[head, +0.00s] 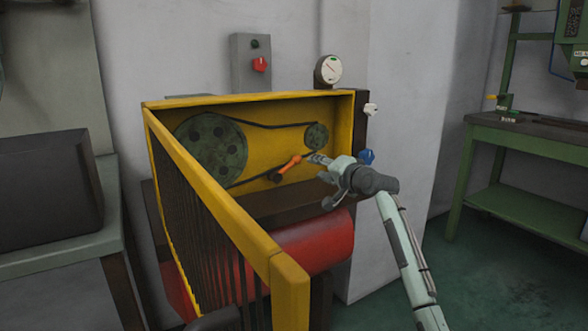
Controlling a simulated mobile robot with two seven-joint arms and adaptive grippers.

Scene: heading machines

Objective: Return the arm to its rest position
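My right arm (405,255) rises from the lower right, and its gripper (327,188) is in front of the right end of the yellow belt guard (215,212). Its fingers look spread apart, with nothing clearly between them. A short silver piece (318,158) shows at the upper side of the gripper; I cannot tell whether it touches it. An orange handle (290,164) with a dark knob is just left of the gripper, inside the guard. My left gripper is not in view.
The guard stands swung open, showing a large green pulley (211,148), a small pulley (316,136) and a belt. A red cylinder (315,242) is below. A grey control box (250,63) and a gauge (329,70) are behind. A green bench (530,145) stands right; floor before it is clear.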

